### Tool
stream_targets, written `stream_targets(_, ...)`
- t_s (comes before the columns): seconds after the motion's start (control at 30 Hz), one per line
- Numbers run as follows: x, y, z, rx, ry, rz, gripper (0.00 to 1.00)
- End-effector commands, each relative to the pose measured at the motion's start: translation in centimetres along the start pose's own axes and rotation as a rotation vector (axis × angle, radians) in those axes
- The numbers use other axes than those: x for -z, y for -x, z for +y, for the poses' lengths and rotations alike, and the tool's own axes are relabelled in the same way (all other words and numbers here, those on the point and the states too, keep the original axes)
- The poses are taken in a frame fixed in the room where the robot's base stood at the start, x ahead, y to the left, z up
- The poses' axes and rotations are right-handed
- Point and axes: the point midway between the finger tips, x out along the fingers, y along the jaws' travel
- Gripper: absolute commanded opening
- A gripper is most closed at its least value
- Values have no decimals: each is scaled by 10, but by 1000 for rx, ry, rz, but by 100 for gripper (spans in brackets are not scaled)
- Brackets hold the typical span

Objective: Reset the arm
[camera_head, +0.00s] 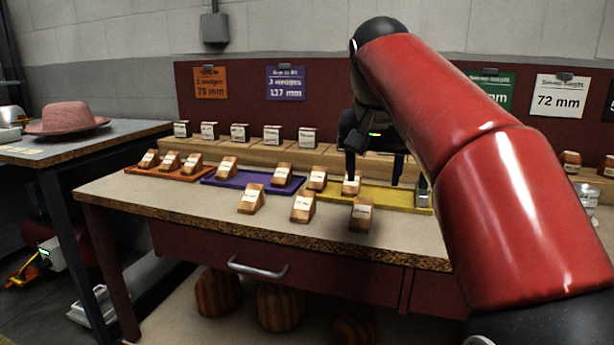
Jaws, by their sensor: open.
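My red arm reaches in from the right side of the picture, over the workbench (120,192). My gripper (374,180) points down above the yellow tray (400,198). Its black fingers are apart. A wooden wedge (351,184) with a white label stands by the left finger, and I cannot tell whether they touch. Another labelled wedge (361,214) stands in front of the yellow tray. Part of the tray and what lies behind the gripper are hidden.
An orange tray (190,177) and a purple tray (228,185) hold labelled wedges. More wedges stand at the bench front and labelled blocks line a rear shelf (240,150). A pink hat (68,117) sits on the left table. A drawer handle (257,269) sticks out.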

Motion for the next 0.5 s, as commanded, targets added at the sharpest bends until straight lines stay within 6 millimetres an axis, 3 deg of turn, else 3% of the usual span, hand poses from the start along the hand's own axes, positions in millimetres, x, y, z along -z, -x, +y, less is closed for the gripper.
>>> stream_targets(0.27, -39, -10, 28, 35, 48, 5, 58)
stream_targets(0.37, -64, -18, 41, 52, 74, 13, 58)
stream_targets(0.5, -118, -39, 62, 81, 124, 32, 58)
